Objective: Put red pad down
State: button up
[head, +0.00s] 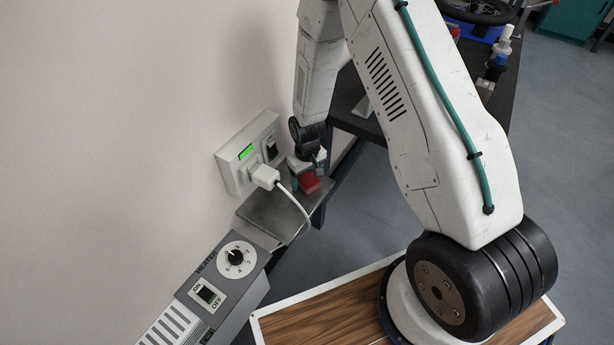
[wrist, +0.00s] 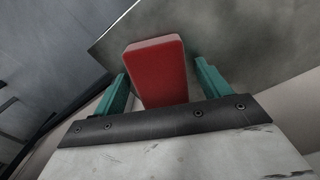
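The red pad (head: 310,182) is a small red block at the grey metal shelf (head: 262,217) beside the wall. In the wrist view the pad (wrist: 157,70) lies between the two teal fingers of my gripper (wrist: 164,85), with the shelf surface (wrist: 240,35) behind it. A narrow gap shows between the pad and each finger, clearest on the right, so my gripper looks open around it. In the head view my gripper (head: 307,167) points down at the pad. I cannot tell whether the pad's underside touches the shelf.
A wall socket box (head: 233,173) with a white plug (head: 264,176) and cable is just left of the pad. The cable crosses the shelf. A heater (head: 215,285) with dial and switch stands in front. A dark bench (head: 510,70) is at the back right.

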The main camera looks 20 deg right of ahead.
notch_tip(320, 180, up, 12)
notch_tip(320, 180, up, 12)
send_over(307, 177)
jog(key=s+d, duration=0.1)
jog(key=s, duration=0.2)
jog(key=s+d+r+m, duration=0.1)
jog(key=s+r, duration=0.6)
jog(key=r, duration=0.4)
jog(key=s+r, duration=0.4)
jog(key=s, duration=0.6)
jog(key=s+d+r+m+t, duration=0.1)
jog(key=s+r, duration=0.4)
jog(key=s, duration=0.5)
jog(key=shift+r+m, duration=0.25)
jog(key=shift+m, duration=0.05)
jog(key=shift+d, duration=0.1)
